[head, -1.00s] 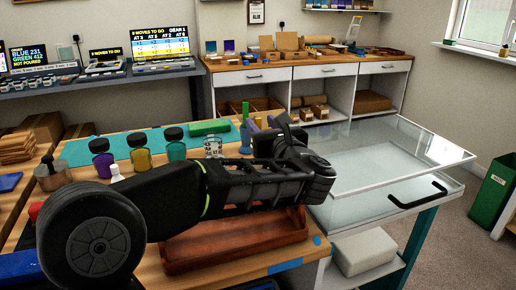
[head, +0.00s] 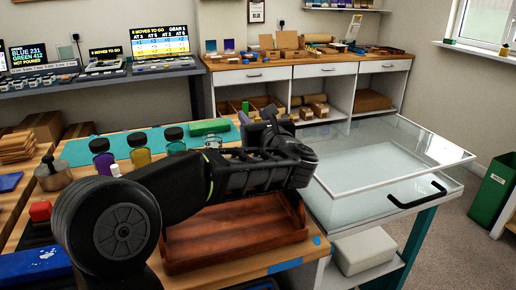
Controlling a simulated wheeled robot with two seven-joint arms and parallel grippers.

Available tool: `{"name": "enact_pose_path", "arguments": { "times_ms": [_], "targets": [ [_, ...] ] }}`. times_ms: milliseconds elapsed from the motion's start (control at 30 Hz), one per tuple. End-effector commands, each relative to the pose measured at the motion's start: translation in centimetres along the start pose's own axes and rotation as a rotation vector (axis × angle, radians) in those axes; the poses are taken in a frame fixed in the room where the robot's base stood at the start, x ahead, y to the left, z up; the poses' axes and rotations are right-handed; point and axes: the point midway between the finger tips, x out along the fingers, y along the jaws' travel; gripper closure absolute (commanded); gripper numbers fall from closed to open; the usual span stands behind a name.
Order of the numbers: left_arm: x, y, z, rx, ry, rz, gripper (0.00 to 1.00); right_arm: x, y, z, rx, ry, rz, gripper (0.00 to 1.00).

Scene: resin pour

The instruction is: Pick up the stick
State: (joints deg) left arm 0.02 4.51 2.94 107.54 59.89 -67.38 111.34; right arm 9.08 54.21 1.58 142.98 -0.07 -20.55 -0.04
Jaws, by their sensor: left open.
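Near the far edge of the wooden bench, thin upright pieces show beside my left gripper: a green one (head: 245,107) and a purple one (head: 243,118). They look like sticks, but they are small and I cannot tell which one is the task's stick. Their lower ends and any holder are mostly hidden behind my gripper and wrist. My left gripper (head: 262,117) is open, next to these pieces and pointing away from me. I cannot tell whether it touches them. My right gripper is not in view.
Bottles with dark caps, one purple (head: 102,160) and one yellow (head: 139,155), stand near a teal mat (head: 82,153). A brown wooden tray (head: 235,240) lies under my left arm. A glass-topped cabinet (head: 375,165) stands at the right.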

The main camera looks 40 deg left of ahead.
Motion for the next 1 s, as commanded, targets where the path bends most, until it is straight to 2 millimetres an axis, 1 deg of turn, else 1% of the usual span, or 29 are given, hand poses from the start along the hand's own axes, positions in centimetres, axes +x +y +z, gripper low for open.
{"name": "enact_pose_path", "arguments": {
  "times_ms": [133, 167, 633, 1000],
  "targets": [
    [-0.01, 0.0, 0.01, 0.0, 0.0, 0.0, 0.59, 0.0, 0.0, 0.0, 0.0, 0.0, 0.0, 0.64],
    [-0.02, 0.0, 0.01, 0.0, 0.0, 0.0, 0.61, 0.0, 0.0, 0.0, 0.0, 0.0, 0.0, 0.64],
    [-0.02, 0.0, 0.01, 0.0, 0.0, 0.0, 0.99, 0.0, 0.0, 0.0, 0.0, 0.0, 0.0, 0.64],
    [-0.02, 0.0, 0.01, 0.0, 0.0, 0.0, 1.0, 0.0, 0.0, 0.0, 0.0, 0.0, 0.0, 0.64]
  ]
}}
